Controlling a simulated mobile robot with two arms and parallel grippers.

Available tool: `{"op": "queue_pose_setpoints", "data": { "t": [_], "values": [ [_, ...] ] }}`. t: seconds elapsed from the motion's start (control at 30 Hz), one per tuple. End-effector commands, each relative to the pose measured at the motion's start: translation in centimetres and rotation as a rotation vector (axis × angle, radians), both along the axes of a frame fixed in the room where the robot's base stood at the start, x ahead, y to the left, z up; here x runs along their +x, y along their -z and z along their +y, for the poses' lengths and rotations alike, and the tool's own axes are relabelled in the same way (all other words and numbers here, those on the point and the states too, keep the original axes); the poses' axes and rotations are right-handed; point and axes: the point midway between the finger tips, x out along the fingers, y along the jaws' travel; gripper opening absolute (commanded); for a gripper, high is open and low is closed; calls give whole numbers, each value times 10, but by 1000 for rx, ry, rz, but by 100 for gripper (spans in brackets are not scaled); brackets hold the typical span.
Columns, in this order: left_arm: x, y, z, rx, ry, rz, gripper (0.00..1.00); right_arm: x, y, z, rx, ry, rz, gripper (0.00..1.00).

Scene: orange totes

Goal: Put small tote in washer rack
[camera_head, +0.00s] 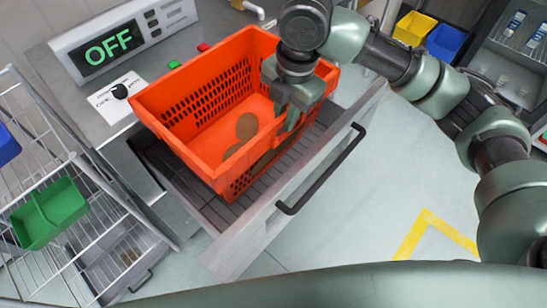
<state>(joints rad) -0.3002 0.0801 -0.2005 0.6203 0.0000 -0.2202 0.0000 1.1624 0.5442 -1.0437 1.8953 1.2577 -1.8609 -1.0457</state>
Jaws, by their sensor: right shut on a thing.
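The orange tote (205,150) with perforated walls is in the middle of the head view. It sits in or just above the slatted rack (262,178) of the pulled-out washer drawer (300,185). Whether it rests fully on the slats cannot be told. Brown round patches show on its inside floor. My right gripper (292,108) comes down from above and is shut on the tote's right-hand wall, hiding part of that wall and rim. My left gripper is not in view.
A wire rack with a green bin (50,212) stands at the left. Yellow (414,28) and blue (445,42) bins are at the upper right. The floor at right is clear.

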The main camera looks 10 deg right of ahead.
Motion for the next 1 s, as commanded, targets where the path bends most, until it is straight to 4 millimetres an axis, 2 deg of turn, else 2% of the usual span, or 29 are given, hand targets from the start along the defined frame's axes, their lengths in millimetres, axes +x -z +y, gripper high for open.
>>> {"op": "queue_pose_setpoints", "data": {
  "t": [0.1,0.4,0.53,0.83,1.0],
  "values": [
    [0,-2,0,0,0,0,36,0,29,0,2,1,1,0],
    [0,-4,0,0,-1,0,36,0,97,0,2,1,-2,0],
    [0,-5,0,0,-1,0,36,1,115,1,3,0,-4,0],
    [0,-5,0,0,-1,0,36,1,135,1,4,0,-5,0],
    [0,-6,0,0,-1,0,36,1,159,1,2,0,-3,0]
  ]
}}
